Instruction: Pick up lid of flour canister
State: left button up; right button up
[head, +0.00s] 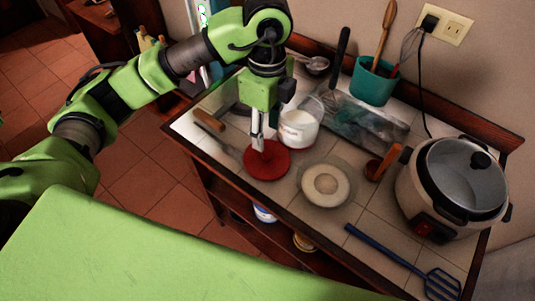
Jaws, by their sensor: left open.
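A round red lid (275,167) lies flat on the tiled counter near its front edge. A clear canister with white contents (298,130), which looks like flour, stands just behind and to the right of it. My left gripper (258,142) points down at the back left part of the lid, with its fingertips at or just above it. It is open. I cannot tell whether the fingers touch the lid or straddle a part of it. My right gripper is not in view.
A bowl (326,186) sits to the right of the lid. A rice cooker (455,190) stands at the right, and a blue spatula (385,250) lies along the front edge. A teal utensil holder (374,82) and a grey marbled board (360,122) are behind.

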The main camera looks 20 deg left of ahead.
aim_at(266, 152)
pick_arm(q)
notch_tip(266, 152, down, 3)
jog(key=shift+w, duration=0.1)
jog(key=shift+f+p, duration=0.55)
jog(key=shift+f, duration=0.35)
jog(key=f, duration=0.1)
jog(key=f+p, duration=0.1)
jog(key=f, duration=0.1)
jog(key=shift+w+a+f, duration=0.15)
jog(key=shift+w+f, duration=0.05)
jog(key=shift+f, duration=0.5)
jog(key=c, duration=1)
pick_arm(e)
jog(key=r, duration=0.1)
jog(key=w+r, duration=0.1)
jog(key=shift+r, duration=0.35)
